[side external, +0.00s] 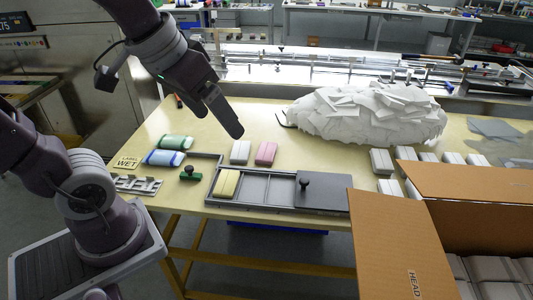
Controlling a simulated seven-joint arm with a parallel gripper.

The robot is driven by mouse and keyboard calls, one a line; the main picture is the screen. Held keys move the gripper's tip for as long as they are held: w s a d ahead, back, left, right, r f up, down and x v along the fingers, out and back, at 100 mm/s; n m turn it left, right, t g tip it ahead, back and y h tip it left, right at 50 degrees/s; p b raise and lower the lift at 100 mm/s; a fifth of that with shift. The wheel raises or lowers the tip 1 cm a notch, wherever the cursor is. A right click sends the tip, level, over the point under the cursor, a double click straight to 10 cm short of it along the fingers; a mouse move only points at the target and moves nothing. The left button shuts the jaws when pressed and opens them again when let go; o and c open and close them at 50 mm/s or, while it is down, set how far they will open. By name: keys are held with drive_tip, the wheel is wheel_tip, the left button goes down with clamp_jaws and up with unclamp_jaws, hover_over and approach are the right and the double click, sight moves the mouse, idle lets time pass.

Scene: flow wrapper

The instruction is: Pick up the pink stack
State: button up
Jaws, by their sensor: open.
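The pink stack (266,153) lies on the yellow table, just right of a white-grey stack (240,152) with a small gap between them. It sits behind the grey divided tray (285,188) and is apart from it. My gripper (237,132) hangs above the table, up and left of the pink stack, and does not touch it. It is open and nothing shows in it. The fingers are hard to make out from this side.
The tray holds a yellow stack (227,183) and has a dark lid with a knob (318,190). A white paper heap (365,115) stands behind; an open carton (400,245) is front right.

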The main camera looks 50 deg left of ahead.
drive_tip(key=w+a+f+n+y, duration=0.1)
drive_tip(key=w+a+f, duration=0.15)
drive_tip(key=w, duration=0.45)
drive_tip(key=w+a+f+n, duration=0.2)
drive_tip(key=w+a, duration=0.1)
drive_tip(key=w, duration=0.3)
drive_tip(key=n+g+y, duration=0.1)
drive_tip(key=n+g, duration=0.1)
drive_tip(key=n, duration=0.1)
approach(266, 150)
drive_tip(key=d+r, duration=0.5)
drive_tip(key=r, duration=0.2)
drive_tip(key=shift+n+y, duration=0.3)
drive_tip(key=x, duration=0.5)
drive_tip(key=s+a+x, duration=0.1)
drive_tip(key=x, duration=0.4)
drive_tip(key=s+a+x, duration=0.1)
drive_tip(key=x, duration=0.5)
drive_tip(key=shift+a+f, duration=0.1)
drive_tip(key=shift+a, duration=0.1)
drive_tip(key=c, duration=1.4)
